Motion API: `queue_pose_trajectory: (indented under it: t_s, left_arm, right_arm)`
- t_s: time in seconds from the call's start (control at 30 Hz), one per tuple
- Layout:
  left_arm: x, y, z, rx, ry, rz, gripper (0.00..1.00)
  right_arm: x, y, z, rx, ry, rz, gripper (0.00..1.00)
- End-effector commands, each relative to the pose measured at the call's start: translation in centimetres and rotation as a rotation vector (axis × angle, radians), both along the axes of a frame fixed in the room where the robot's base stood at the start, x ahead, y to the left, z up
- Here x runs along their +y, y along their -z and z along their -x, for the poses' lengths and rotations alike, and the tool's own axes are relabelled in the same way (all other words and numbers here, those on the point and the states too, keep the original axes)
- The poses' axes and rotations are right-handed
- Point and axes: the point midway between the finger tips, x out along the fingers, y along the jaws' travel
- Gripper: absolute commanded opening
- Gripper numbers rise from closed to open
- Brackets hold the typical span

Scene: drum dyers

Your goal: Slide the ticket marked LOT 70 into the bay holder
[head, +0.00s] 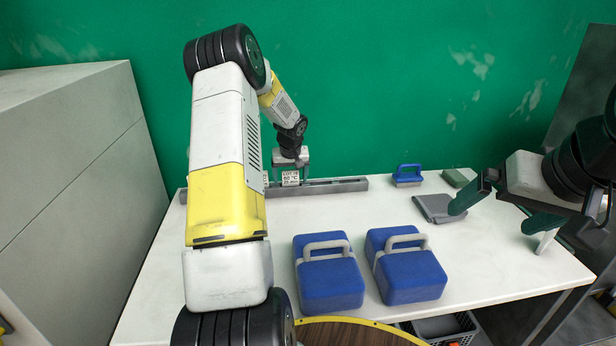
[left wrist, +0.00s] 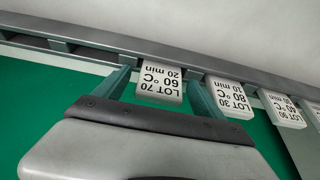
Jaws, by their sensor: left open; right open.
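The white ticket marked LOT 70, 60 °C, 20 min (left wrist: 160,86) stands at the grey slotted rail (left wrist: 110,43), its lettering upside down in the left wrist view. The ticket also shows in the head view (head: 290,179), at the rail (head: 335,185) along the back of the table. My left gripper (head: 291,174) is open, with one finger on each side of this ticket; it also shows in the left wrist view (left wrist: 160,88). I cannot tell how deep the ticket sits in the rail. My right gripper (head: 508,211) is open and empty above the table's right side.
Two blue cases (head: 328,284) (head: 411,275), a blue handled block (head: 407,181), a grey-green block (head: 459,177) and a grey dustpan-like piece (head: 436,209) are on the white table (head: 380,212).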

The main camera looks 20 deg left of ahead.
Motion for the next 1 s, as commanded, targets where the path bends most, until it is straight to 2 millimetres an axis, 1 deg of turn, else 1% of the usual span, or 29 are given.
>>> queue_pose_trajectory:
  t_s: [0.23, 0.37, 0.4, 0.47, 0.5, 0.57, 0.77, 0.83, 0.93, 1.0]
  left_arm:
    - [0.1, 0.2, -0.1, -0.001, 0.000, 0.000, 0.80]
    - [0.1, 0.1, -0.1, -0.001, 0.000, 0.000, 0.54]
    - [0.0, 0.1, -0.1, -0.001, 0.000, 0.000, 0.47]
    - [0.0, 0.1, -0.1, -0.001, 0.000, 0.000, 0.35]
    - [0.0, 0.1, -0.1, -0.001, 0.000, 0.000, 0.27]
    - [0.0, 0.1, -0.1, -0.001, 0.000, 0.000, 0.15]
    - [0.0, 0.1, -0.1, -0.001, 0.000, 0.000, 0.14]
    - [0.1, -0.2, -0.1, -0.002, 0.000, -0.001, 0.14]
    - [0.1, -1.4, -0.2, -0.004, -0.001, -0.001, 0.14]
    - [0.1, -2.7, -0.2, -0.006, -0.001, -0.001, 0.14]
  right_arm:
    - [0.0, 0.0, 0.0, 0.000, 0.000, 0.000, 1.00]
    - [0.0, 0.0, 0.0, 0.000, 0.000, 0.000, 1.00]
    - [0.0, 0.0, 0.0, 0.000, 0.000, 0.000, 1.00]
    - [0.0, 0.0, 0.0, 0.000, 0.000, 0.000, 1.00]
    - [0.0, 0.0, 0.0, 0.000, 0.000, 0.000, 1.00]
    - [0.0, 0.0, 0.0, 0.000, 0.000, 0.000, 1.00]
    - [0.0, 0.0, 0.0, 0.000, 0.000, 0.000, 1.00]
    - [0.0, 0.0, 0.0, 0.000, 0.000, 0.000, 1.00]
    - [0.0, 0.0, 0.0, 0.000, 0.000, 0.000, 1.00]
    - [0.0, 0.0, 0.0, 0.000, 0.000, 0.000, 1.00]
